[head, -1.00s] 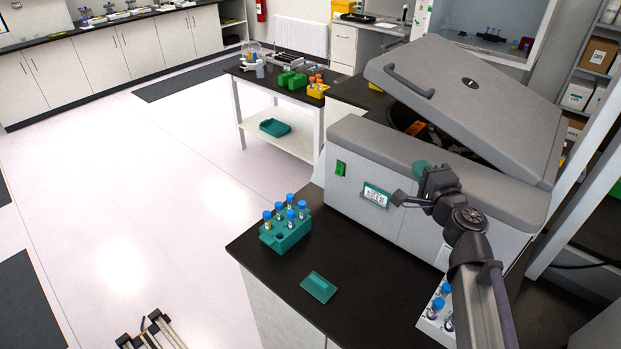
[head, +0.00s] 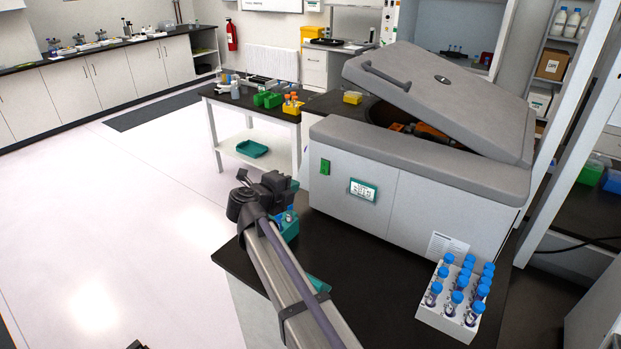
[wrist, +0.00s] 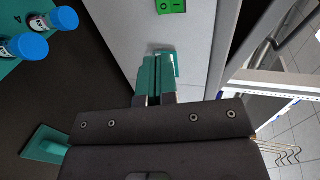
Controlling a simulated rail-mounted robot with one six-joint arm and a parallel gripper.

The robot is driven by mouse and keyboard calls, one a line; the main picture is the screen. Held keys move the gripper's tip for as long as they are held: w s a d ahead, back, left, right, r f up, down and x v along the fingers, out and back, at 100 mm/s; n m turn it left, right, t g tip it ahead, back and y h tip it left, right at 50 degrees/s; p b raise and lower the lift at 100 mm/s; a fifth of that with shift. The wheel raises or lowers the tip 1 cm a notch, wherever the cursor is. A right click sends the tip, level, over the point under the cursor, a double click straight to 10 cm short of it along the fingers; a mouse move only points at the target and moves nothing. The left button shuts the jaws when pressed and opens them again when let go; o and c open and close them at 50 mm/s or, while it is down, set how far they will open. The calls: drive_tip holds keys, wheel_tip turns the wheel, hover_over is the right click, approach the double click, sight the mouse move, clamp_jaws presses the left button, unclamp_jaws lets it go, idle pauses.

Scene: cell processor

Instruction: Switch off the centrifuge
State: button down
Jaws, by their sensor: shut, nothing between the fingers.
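The grey centrifuge (head: 408,185) stands on the black bench with its lid (head: 440,95) raised. A green switch (head: 325,167) sits on the left of its front panel, and a small display (head: 363,190) is to the right of it. In the wrist view the green switch (wrist: 171,6) shows "I" and "O" marks at the top edge, beyond the fingertips. My gripper (wrist: 157,62) has its teal fingers shut together and empty. They point toward the front panel, apart from the switch. In the head view my wrist is left of the centrifuge, and the fingers are mostly hidden.
A teal rack (head: 289,230) with blue-capped tubes stands on the bench beside my wrist, partly hidden by my arm. A white rack (head: 445,318) of blue-capped tubes stands at the front right. A teal piece (wrist: 45,145) lies on the bench. The bench middle is clear.

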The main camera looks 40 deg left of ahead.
sight(323, 173)
drive_tip(key=b+x, duration=0.3)
drive_tip(key=x, duration=1)
drive_tip(key=shift+w+a+f+b, duration=0.1)
drive_tip(key=shift+a+f+b, duration=0.1)
drive_tip(key=shift+b, duration=0.15)
drive_tip(key=shift+w, duration=0.35)
drive_tip(key=s+d, duration=0.1)
drive_tip(key=s, duration=1.3)
drive_tip(key=shift+d+b, duration=0.15)
drive_tip(key=shift+b, duration=0.15)
